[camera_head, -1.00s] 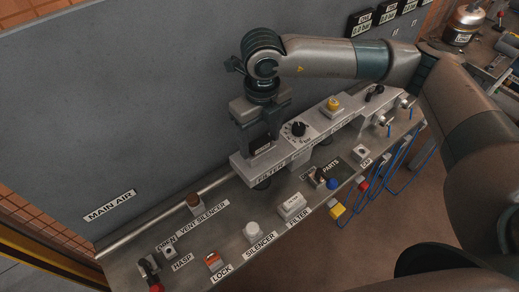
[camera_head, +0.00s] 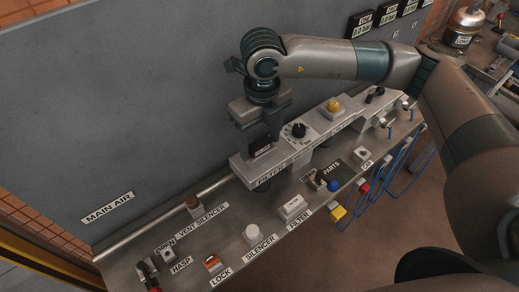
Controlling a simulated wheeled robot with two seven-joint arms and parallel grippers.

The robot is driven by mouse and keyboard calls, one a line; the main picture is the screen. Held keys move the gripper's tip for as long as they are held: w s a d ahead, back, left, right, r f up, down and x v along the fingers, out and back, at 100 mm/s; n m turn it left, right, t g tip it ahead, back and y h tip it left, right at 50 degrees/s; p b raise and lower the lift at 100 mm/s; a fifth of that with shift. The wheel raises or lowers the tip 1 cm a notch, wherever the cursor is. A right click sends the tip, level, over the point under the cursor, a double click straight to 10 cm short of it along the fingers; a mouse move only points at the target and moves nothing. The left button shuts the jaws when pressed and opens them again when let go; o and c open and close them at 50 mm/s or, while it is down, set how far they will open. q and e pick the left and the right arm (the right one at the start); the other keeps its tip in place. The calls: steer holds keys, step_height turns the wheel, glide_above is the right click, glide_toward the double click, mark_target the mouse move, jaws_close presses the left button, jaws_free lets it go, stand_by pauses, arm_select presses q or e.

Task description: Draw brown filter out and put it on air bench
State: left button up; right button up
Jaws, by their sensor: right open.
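My right gripper (camera_head: 262,142) points down over the left end of the long grey unit (camera_head: 327,144), whose front edge carries lettering that seems to start with FILTER. The gripper is open. A dark block with a pale face shows at its fingertips; I cannot tell if it is part of the unit or the gripper. I cannot pick out a brown filter for certain; its place may be hidden below the gripper. A white block (camera_head: 291,207) stands beside the FILTER label on the bench (camera_head: 222,246). My left gripper is not in view.
A small brown-topped part (camera_head: 193,203) stands near the VENT SILENCER label. A white silencer (camera_head: 252,233), a red lock (camera_head: 212,263) and red, blue and yellow fittings line the bench. A grey wall panel (camera_head: 130,110) rises behind. Blue hoses (camera_head: 392,185) hang at the front right.

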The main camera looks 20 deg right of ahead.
stand_by(0.5)
steer(key=shift+b, duration=0.4)
steer(key=shift+d+f, duration=0.1)
steer(key=shift+d, duration=0.1)
stand_by(0.3)
steer(key=shift+d+f+b, duration=0.1)
steer(key=shift+b, duration=0.25)
steer(key=c, duration=1.4)
